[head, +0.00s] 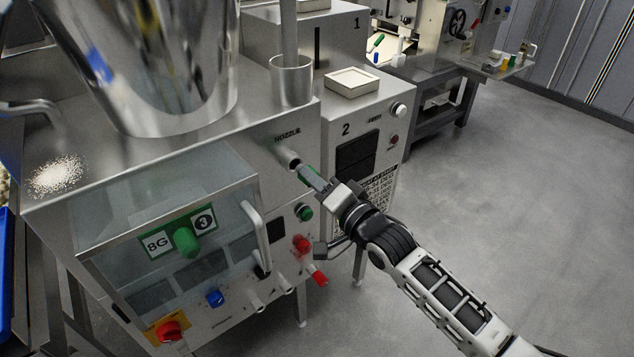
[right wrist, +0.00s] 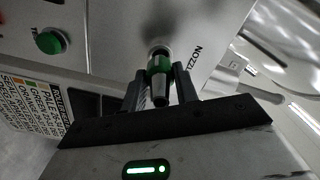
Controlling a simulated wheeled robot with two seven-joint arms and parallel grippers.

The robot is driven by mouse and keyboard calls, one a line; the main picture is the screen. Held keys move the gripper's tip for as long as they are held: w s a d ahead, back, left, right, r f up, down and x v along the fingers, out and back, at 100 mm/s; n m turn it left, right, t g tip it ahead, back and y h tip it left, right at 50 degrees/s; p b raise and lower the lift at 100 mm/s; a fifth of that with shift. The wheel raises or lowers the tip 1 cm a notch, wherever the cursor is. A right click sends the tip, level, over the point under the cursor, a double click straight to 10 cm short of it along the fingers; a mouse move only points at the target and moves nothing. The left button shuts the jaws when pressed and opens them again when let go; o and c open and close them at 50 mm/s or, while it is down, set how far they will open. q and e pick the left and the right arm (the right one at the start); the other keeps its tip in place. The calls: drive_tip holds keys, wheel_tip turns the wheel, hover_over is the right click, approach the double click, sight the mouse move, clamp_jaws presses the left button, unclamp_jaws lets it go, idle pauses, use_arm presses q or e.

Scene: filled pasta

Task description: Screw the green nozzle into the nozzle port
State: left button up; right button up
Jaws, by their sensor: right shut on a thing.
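The green nozzle (right wrist: 158,66) is a dark piece with a green band, held between the two fingers of my right gripper (right wrist: 158,92). In the head view my right gripper (head: 318,182) is shut on it, and a bit of green shows between the fingers. The nozzle port (head: 290,160) is a round metal stub under the NOZZLE label on the machine's front face. The nozzle's far end is at the port's mouth and lined up with it in the right wrist view. I cannot tell whether it is inside the port. My left gripper is not in view.
A clear guard with a handle (head: 256,238) covers the machine's lower front. A green button (head: 305,213) and red knobs (head: 302,244) are below the port. A big steel hopper (head: 150,60) stands on top. Open floor (head: 500,200) lies to the right.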

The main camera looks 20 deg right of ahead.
drive_tip(key=shift+x, duration=1)
drive_tip(key=shift+r, duration=0.1)
idle(0.9)
drive_tip(key=o, duration=1.4)
drive_tip(key=shift+w, duration=0.1)
drive_tip(key=shift+p+v, duration=0.75)
drive_tip(key=shift+v, duration=0.3)
drive_tip(key=p+v, duration=0.2)
drive_tip(key=v, duration=0.3)
